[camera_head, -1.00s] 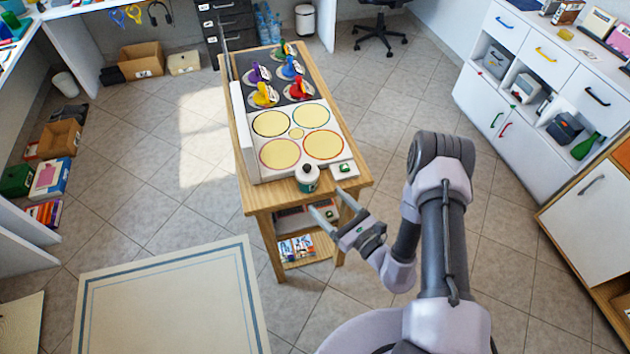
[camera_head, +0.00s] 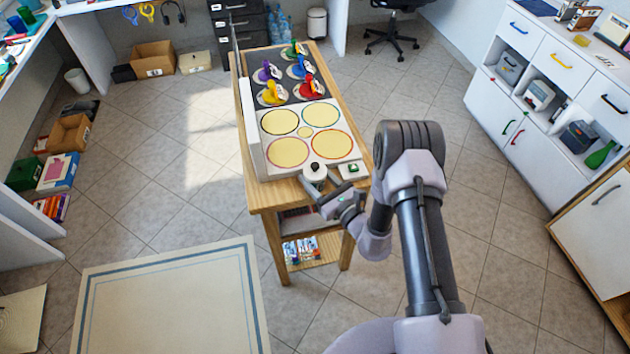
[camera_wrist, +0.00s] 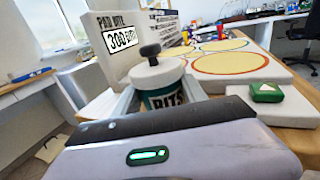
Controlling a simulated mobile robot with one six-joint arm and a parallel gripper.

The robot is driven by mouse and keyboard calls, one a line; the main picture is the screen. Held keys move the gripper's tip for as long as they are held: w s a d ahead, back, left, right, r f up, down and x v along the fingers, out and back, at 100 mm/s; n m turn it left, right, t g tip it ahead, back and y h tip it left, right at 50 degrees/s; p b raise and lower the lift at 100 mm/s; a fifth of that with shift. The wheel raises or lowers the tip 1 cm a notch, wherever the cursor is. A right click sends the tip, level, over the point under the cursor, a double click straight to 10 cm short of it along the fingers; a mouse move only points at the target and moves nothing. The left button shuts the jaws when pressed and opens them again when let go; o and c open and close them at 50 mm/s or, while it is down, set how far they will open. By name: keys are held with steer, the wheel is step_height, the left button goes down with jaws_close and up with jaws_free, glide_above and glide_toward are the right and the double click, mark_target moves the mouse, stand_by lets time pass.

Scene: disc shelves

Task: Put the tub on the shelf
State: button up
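The tub (camera_head: 314,173) is a small round jar with a white lid and black knob, upright at the front edge of the wooden table. In the wrist view the tub (camera_wrist: 163,88) shows a dark green label reading "BITS". My gripper (camera_head: 321,190) is at the tub from the front, low and level. In the wrist view its fingers (camera_wrist: 160,98) lie on either side of the tub, apart; no firm grip on it shows. The white cabinet (camera_head: 548,75) at right has open shelf compartments holding a few items. The table also has a lower shelf (camera_head: 318,262) with colourful packs.
A white board with four yellow discs (camera_head: 305,132) lies behind the tub, with coloured game pieces (camera_head: 290,75) beyond. A small white block with a green button (camera_head: 349,170) is right of the tub. Open floor (camera_head: 490,230) lies between table and cabinet.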

jaws_close()
steer(key=shift+r, duration=0.1)
